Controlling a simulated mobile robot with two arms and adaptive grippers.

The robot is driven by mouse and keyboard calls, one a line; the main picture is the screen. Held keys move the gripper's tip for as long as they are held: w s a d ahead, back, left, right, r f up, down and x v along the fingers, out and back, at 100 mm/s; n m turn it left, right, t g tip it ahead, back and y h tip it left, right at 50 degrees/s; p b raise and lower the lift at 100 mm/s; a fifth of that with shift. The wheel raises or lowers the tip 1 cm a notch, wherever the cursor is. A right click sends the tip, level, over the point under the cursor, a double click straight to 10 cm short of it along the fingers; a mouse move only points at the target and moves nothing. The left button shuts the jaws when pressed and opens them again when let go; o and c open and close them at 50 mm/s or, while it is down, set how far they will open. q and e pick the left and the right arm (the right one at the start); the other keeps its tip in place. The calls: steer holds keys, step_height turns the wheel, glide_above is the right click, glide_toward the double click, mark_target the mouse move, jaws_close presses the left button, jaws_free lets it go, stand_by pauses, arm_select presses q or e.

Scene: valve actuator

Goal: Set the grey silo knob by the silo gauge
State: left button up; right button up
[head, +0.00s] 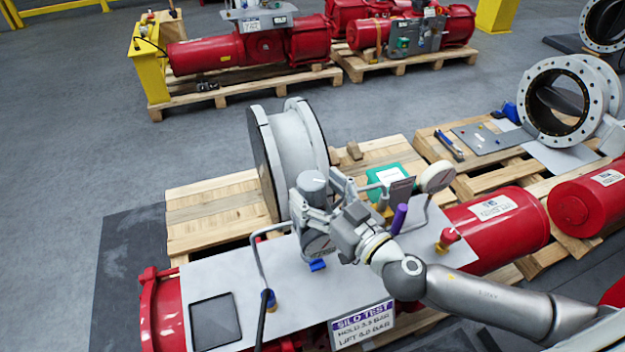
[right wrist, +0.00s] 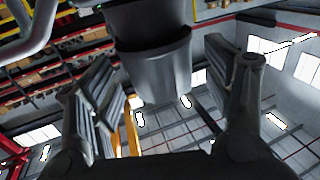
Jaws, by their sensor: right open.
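The grey silo knob (head: 313,184) is an upright grey cylinder above the pale panel in the head view. In the right wrist view the grey cylinder (right wrist: 155,65) stands between my fingers. My right gripper (head: 321,190) is open, with its fingers on either side of the knob. In the right wrist view gaps show between the fingers (right wrist: 165,95) and the cylinder. A white round gauge (head: 437,177) stands on a bent pipe to the right; its reading is not legible. A "SILO TEST" sign (head: 362,322) reads hold and lift pressures in bar. My left gripper is not in view.
The panel (head: 225,268) lies over a red actuator (head: 500,225) on a pallet. A large flanged ring (head: 292,150) stands behind.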

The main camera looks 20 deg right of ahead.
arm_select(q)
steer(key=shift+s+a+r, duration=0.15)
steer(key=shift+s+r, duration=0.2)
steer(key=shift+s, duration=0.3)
arm_select(e)
steer(key=shift+x, duration=0.85)
steer(key=shift+a, duration=0.1)
steer(key=c, duration=1)
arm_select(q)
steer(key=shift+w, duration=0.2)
arm_select(e)
steer(key=shift+c, duration=0.2)
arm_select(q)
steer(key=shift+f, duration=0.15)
